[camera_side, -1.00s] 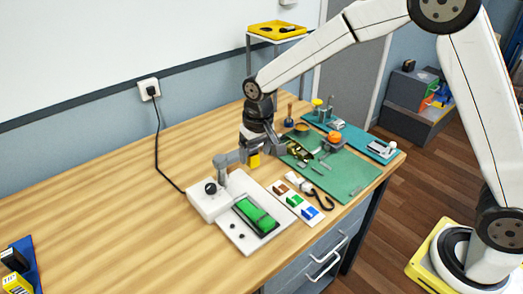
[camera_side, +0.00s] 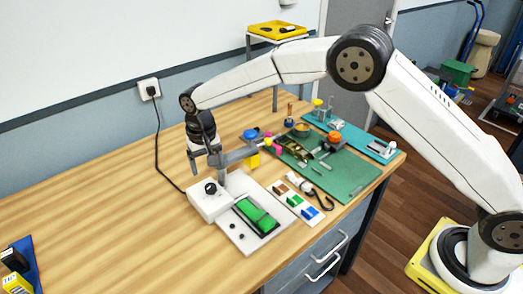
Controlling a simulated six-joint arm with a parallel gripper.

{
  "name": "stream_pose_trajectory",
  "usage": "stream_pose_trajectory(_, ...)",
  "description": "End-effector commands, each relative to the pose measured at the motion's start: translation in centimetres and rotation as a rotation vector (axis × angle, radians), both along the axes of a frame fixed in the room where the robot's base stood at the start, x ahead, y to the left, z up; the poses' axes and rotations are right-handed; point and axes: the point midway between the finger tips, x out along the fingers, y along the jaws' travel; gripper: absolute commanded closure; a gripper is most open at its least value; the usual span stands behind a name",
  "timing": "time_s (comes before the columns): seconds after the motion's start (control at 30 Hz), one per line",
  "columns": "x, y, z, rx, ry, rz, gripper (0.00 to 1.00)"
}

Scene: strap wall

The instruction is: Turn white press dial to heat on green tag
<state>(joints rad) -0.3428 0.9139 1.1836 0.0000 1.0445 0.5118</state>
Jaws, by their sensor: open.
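The white press (camera_side: 203,206) stands near the table's front, with a dark round dial (camera_side: 210,188) on top of its box. A green piece (camera_side: 258,216) lies in the dark frame of the press plate. The green tag (camera_side: 294,201) lies on a white card, between a brown tag (camera_side: 280,188) and a blue tag (camera_side: 309,213). My gripper (camera_side: 203,165) points down above the press box, open and empty, apart from the dial. The dial's pointer is too small to read.
A grey press arm (camera_side: 238,154) stands close to the right of my gripper. A black cord runs from the wall socket (camera_side: 148,89) to the press. A green mat (camera_side: 340,175) with tools lies to the right. The table's left side is mostly clear.

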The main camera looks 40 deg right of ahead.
Motion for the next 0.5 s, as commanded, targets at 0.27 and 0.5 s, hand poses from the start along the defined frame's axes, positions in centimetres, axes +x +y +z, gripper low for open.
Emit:
stream_pose_trajectory(0.27,0.0,0.0,-1.9,-0.001,0.002,0.000,0.18)
stream_pose_trajectory(0.5,0.0,0.0,-4.8,-0.001,0.000,0.000,0.18)
